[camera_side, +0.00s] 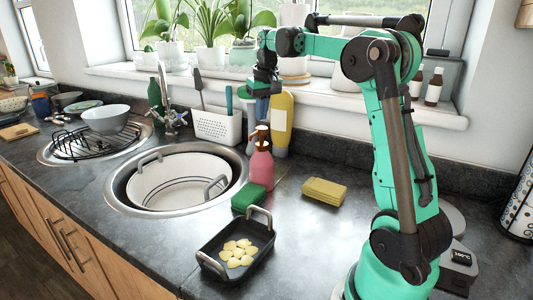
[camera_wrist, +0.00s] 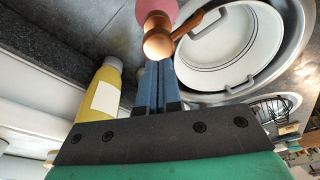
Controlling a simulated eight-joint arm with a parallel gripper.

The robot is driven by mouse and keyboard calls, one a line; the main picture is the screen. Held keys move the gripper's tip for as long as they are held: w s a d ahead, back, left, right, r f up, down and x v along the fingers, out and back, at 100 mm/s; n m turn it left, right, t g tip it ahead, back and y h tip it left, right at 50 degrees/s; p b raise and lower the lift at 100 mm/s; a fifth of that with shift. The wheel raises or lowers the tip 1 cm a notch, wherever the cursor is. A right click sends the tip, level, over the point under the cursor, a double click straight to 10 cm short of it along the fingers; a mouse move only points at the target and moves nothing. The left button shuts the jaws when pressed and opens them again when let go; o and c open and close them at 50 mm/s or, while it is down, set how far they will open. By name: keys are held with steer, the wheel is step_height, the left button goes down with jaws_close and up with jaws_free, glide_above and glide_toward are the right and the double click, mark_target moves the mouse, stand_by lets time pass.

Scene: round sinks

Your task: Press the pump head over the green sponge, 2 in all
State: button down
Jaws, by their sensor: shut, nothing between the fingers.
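A pink pump bottle (camera_side: 261,165) with a copper-coloured pump head (camera_side: 262,133) stands upright on the counter, right of the round sink. The green sponge (camera_side: 248,196) lies in front of its base; the wrist view does not show it. My gripper (camera_side: 264,90) is shut and empty, pointing down above the pump bottle with a gap to the pump head. In the wrist view, the blue fingers (camera_wrist: 158,66) are together, and the pump head (camera_wrist: 158,42) appears just beyond their tips. A small part of the pink bottle (camera_wrist: 157,8) shows at the top edge.
The sink holds a white pot (camera_side: 180,183). A yellow bottle (camera_side: 281,120) and a white caddy (camera_side: 216,127) stand behind. Counter right of the tray is clear.

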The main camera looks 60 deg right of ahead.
mark_target(261, 127)
steer(key=shift+f, duration=0.15)
steer(key=shift+f, duration=1.55)
steer(key=shift+r, duration=1.7)
steer(key=shift+f, duration=1.7)
steer(key=shift+r, duration=1.7)
